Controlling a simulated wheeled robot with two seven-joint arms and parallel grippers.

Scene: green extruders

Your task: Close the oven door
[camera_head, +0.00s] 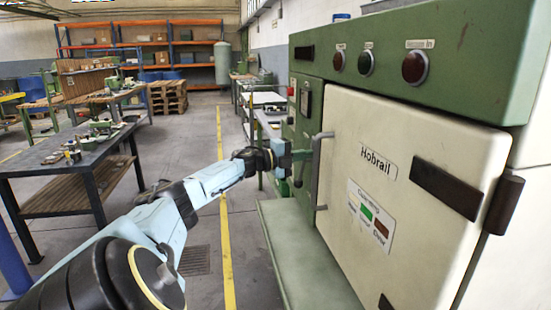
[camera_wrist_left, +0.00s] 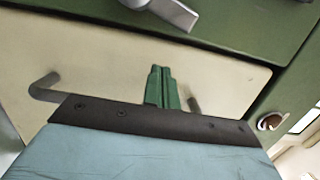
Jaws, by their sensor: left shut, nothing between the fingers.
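The oven door (camera_head: 400,175) is a cream panel labelled Hobrail, with dark hinges at its right side. It lies against or very near the green oven front; I cannot tell whether it is fully closed. A grey bar handle (camera_head: 318,172) stands upright at its left edge. My left gripper (camera_head: 300,155) is beside the handle, on its left. In the left wrist view, the green fingers (camera_wrist_left: 161,70) are together and empty, in front of the cream door (camera_wrist_left: 110,60). The handle (camera_wrist_left: 45,88) shows on both sides of the fingers, its middle hidden by my wrist. My right gripper is out of view.
The green panel with round knobs (camera_head: 414,67) overhangs the door top. A green ledge (camera_head: 305,265) juts out below the door. A dark workbench (camera_head: 75,150) with parts stands at left. The floor between, with a yellow line (camera_head: 226,250), is clear.

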